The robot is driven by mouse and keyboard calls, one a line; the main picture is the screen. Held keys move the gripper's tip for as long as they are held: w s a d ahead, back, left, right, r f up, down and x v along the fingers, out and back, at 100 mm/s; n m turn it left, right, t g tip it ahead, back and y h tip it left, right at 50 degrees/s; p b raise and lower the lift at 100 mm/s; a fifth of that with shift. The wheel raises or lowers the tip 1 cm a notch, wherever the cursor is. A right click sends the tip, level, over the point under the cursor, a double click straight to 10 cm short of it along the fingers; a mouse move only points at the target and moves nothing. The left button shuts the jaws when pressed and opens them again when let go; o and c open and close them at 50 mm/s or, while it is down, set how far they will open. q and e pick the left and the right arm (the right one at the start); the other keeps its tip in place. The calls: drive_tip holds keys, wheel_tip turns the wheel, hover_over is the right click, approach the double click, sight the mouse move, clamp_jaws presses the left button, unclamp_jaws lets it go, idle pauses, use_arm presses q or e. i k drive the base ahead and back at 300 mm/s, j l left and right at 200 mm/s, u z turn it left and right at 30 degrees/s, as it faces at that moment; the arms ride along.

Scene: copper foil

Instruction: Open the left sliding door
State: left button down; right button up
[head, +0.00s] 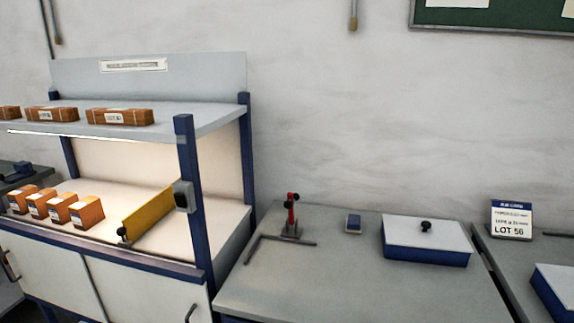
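A blue-framed workbench on the left has a cabinet under its top with two pale sliding doors. The left sliding door (48,270) shows at the lower left, with a dark handle (9,266) near its left edge. The right sliding door (145,293) is beside it, with a dark handle (190,312) near its right edge. The two doors meet at a dark seam and no opening shows between them. Their lower parts are cut off by the frame. Neither of my grippers is in view.
Orange boxes (85,212) and a yellow panel (150,212) stand on the workbench, brown packages (120,117) on its shelf. A grey table (330,285) to the right holds a red clamp (291,213) and a lidded blue box (425,256).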

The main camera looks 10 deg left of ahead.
sight(60, 277)
drive_tip(key=j+u, duration=0.2)
drive_tip(key=u, duration=1.65)
drive_tip(key=i+j, duration=0.1)
drive_tip(key=i, duration=0.2)
drive_tip(key=i+j, duration=0.1)
drive_tip(key=i, duration=0.2)
drive_tip(key=z, duration=0.05)
